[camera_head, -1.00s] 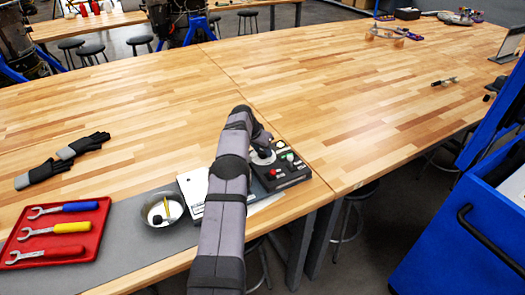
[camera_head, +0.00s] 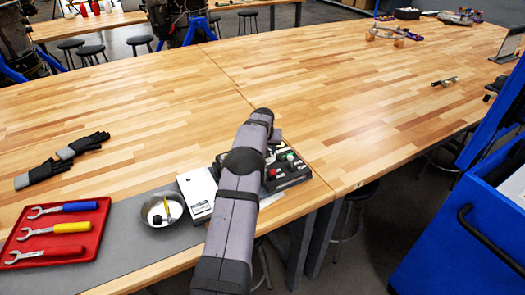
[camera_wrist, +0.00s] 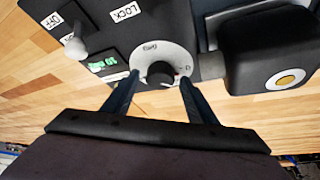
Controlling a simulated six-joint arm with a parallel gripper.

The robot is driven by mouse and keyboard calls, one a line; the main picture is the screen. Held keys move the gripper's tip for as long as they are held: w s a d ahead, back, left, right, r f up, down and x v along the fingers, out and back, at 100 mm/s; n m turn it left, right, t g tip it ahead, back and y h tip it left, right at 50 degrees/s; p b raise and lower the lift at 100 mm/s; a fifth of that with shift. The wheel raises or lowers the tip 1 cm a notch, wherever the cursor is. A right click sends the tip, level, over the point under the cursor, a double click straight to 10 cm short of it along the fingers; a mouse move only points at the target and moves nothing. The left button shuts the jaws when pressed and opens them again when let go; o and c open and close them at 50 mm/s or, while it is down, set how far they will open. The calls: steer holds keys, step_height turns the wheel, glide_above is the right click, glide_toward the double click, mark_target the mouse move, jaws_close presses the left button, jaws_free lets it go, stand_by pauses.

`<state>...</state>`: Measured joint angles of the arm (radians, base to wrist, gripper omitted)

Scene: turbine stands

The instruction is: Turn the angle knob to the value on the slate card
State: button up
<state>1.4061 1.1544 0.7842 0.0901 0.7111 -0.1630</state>
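The black control panel (camera_head: 290,176) lies near the front edge of the table, partly hidden by my arm in the head view. In the wrist view its dark angle knob (camera_wrist: 160,74) sits on a round light-grey dial (camera_wrist: 162,58). My gripper (camera_wrist: 159,80) is open, one finger on each side of the knob, with gaps between. I cannot tell whether the fingertips are level with it. I cannot make out a slate card.
A switch lever (camera_wrist: 75,46) with OFF and LOCK labels is left of the dial.

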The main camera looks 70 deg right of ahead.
steer(key=shift+o, duration=0.7)
steer(key=shift+r, duration=0.15)
steer(key=shift+r+p, duration=1.45)
steer(key=shift+r, duration=0.95)
